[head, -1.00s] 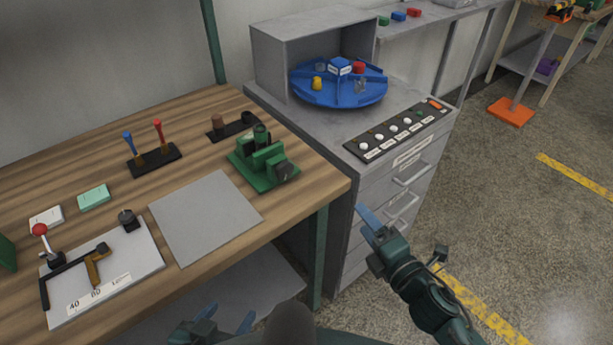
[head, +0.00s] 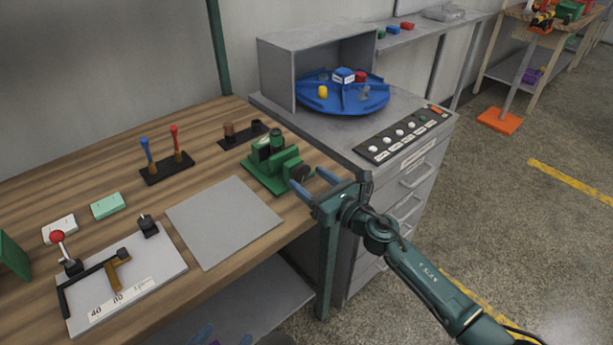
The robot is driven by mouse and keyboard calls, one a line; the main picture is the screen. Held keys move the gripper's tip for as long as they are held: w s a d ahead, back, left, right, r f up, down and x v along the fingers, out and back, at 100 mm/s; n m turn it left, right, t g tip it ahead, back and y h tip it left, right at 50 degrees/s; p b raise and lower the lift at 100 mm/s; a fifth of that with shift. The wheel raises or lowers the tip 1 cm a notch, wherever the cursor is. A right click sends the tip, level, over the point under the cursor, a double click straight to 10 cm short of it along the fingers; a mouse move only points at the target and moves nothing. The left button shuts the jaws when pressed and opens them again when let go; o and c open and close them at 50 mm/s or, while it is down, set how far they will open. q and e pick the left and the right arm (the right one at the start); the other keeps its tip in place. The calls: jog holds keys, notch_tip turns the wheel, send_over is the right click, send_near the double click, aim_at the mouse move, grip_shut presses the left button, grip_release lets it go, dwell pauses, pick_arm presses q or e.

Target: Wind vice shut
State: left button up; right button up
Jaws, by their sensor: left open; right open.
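The green vice (head: 268,171) stands on the wooden bench near its right edge. A dark round knob (head: 299,173) is at its right-hand end, and a dark green cylindrical part rises at its back. The gap between the jaws is too small to judge. My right gripper (head: 310,180) is open, its blue fingertips close to the knob, one on the near side and one to the right. Whether they touch it I cannot tell. My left gripper (head: 223,337) shows only its blue fingertips at the bottom edge, below the bench; it is open.
A grey plate (head: 224,222) lies left of the vice, with a lever board (head: 130,278) beyond it. Two upright levers (head: 167,165) stand behind. A grey drawer cabinet (head: 385,215) with a button panel (head: 403,134) and blue turntable (head: 343,98) stands right of the bench.

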jog(key=shift+x, duration=1)
jog(key=c, duration=1)
jog(key=m, duration=0.5)
jog(key=shift+m+p, duration=0.4)
jog(key=shift+s, duration=0.1)
jog(key=o, duration=1)
jog(key=v, duration=1.3)
jog(key=shift+b, duration=0.3)
